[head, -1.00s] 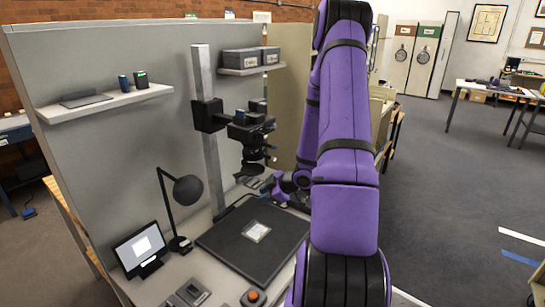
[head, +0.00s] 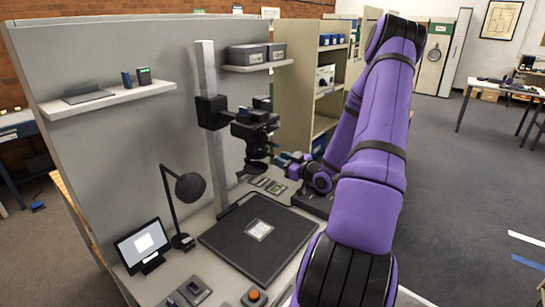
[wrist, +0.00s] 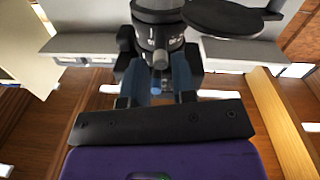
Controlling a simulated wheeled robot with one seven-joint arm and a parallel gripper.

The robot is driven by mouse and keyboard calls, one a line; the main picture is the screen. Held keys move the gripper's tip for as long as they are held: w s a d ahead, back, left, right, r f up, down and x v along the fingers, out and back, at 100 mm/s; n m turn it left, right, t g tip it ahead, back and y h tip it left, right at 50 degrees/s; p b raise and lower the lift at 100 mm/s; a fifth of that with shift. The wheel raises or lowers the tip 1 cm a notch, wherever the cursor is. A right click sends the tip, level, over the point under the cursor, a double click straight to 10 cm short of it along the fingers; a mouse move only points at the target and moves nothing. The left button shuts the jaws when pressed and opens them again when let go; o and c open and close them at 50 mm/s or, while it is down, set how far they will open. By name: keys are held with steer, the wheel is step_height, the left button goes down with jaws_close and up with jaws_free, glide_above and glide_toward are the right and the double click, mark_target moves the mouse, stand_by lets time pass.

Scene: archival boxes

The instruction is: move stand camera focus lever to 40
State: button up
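The stand camera (head: 254,122) is mounted on a grey upright column with its lens pointing down. In the wrist view its lens barrel (wrist: 158,28) shows at the top centre, with small white markings too blurred to read. A short grey lever (wrist: 160,58) sticks out from the barrel. My gripper (wrist: 158,75) has its two blue fingers apart, one on each side of the lever's tip, with visible gaps. I cannot tell whether the lever lies fully between them in depth. In the head view my gripper (head: 284,159) is just right of the lens, partly hard to make out.
A dark baseboard (head: 230,240) with a small card lies below the camera. A desk lamp (head: 188,188) and a small screen (head: 143,245) stand at left. A wall shelf with grey boxes (head: 256,54) is behind the camera. Floor at right is open.

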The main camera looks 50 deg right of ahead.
mark_target(272, 155)
steer(key=shift+w+a, duration=0.1)
steer(key=shift+w, duration=2.35)
jaws_close()
